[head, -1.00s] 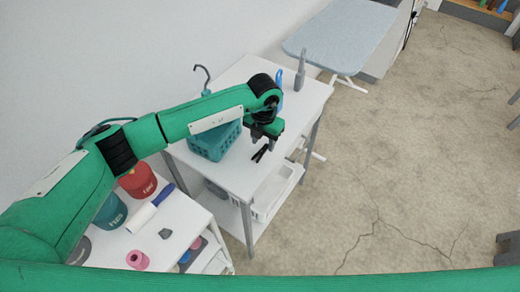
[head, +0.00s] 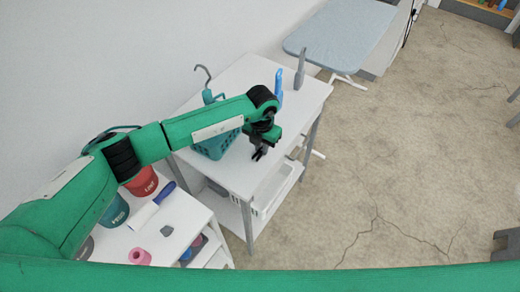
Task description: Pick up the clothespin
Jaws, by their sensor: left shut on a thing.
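My left gripper (head: 261,151) reaches in from the left over the white table and points down near its front part. It is shut on a small dark thing at its fingertips, which I take to be the clothespin (head: 257,156). The clothespin is mostly hidden by the dark fingers, and its outline is hard to make out. I cannot tell whether it touches the tabletop. My right gripper is not in view.
A teal basket (head: 214,147) stands on the white table (head: 240,178), left of the gripper and partly behind my arm. A blue upright thing (head: 278,82) and a grey one (head: 300,66) stand at the back. An ironing board (head: 340,35) is beyond.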

